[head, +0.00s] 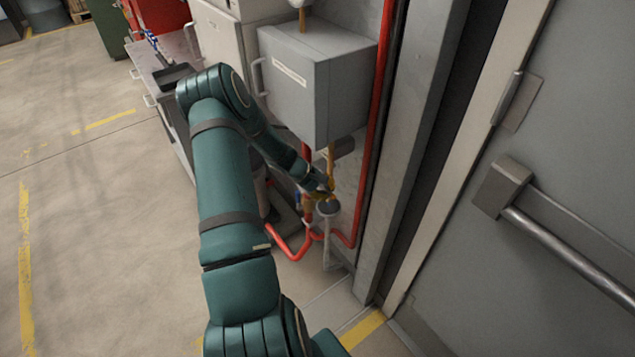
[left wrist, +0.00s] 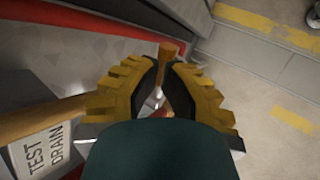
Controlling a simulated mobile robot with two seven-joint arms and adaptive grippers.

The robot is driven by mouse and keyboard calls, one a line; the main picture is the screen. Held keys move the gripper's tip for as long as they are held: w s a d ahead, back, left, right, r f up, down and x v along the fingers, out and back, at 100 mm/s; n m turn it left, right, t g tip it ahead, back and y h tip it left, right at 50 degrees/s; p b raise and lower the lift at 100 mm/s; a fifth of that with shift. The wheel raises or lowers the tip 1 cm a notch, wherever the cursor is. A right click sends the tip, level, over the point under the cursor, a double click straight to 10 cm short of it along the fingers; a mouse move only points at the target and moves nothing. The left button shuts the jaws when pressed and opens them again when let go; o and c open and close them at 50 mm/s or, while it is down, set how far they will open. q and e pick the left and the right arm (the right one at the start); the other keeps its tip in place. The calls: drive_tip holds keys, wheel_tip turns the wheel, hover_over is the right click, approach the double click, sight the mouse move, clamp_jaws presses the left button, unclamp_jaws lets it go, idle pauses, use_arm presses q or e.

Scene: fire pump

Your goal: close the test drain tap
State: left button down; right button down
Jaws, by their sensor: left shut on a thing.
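The test drain tap shows in the left wrist view as a brown-orange lever end (left wrist: 168,50) with a small metal part between my fingers. My left gripper (left wrist: 160,90) has yellow and black fingers shut on the tap from both sides. In the head view my left gripper (head: 322,190) is low by the wall, at the brass pipework under the grey box, and the tap there is mostly hidden. A white label (left wrist: 47,148) reading TEST DRAIN lies at the lower left of the wrist view. My right gripper is not in view.
A grey wall box (head: 300,90) hangs just above my left forearm. A red pipe (head: 375,120) runs down beside it. A grey door with a push bar (head: 570,250) is at the right. Open floor (head: 100,240) lies left.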

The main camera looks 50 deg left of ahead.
use_arm(q)
drive_tip(key=shift+d+f+b, duration=0.15)
drive_tip(key=shift+f+b, duration=0.1)
drive_tip(key=shift+b, duration=0.1)
drive_tip(key=shift+r, duration=0.1)
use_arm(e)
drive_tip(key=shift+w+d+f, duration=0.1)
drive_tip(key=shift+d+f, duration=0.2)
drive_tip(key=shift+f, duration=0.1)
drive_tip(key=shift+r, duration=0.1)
use_arm(q)
drive_tip(key=shift+r+p, duration=0.5)
drive_tip(key=shift+r, duration=0.3)
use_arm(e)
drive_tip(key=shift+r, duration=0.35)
